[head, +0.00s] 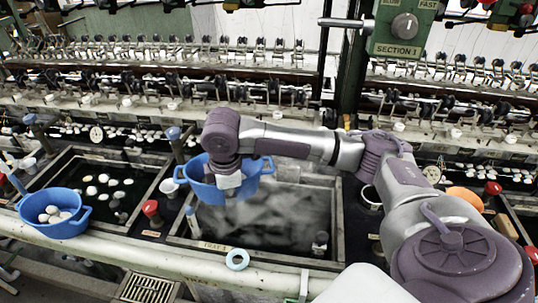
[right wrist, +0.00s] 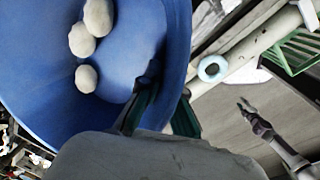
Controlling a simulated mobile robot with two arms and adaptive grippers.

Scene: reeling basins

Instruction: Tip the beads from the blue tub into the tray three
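A blue tub (head: 208,190) with two side handles is held over a dark, water-filled basin (head: 290,215) whose front label seems to read "TRAY 2". My right gripper (head: 228,182) is shut on the tub's near wall. In the right wrist view its dark green fingers (right wrist: 160,108) pinch the blue wall (right wrist: 35,85), and three pale round beads (right wrist: 85,78) show inside. The tub looks tilted in that view. My left gripper (right wrist: 250,112) shows small at the right of the wrist view, empty with its fingers apart; it is outside the head view.
A second blue tub (head: 58,226) holding white beads stands on the front ledge at left. Behind it, another basin (head: 125,190) has several pale pieces floating. Red-capped (head: 151,210) and blue-capped posts stand between basins. A pale blue ring (head: 237,260) lies on the front rail.

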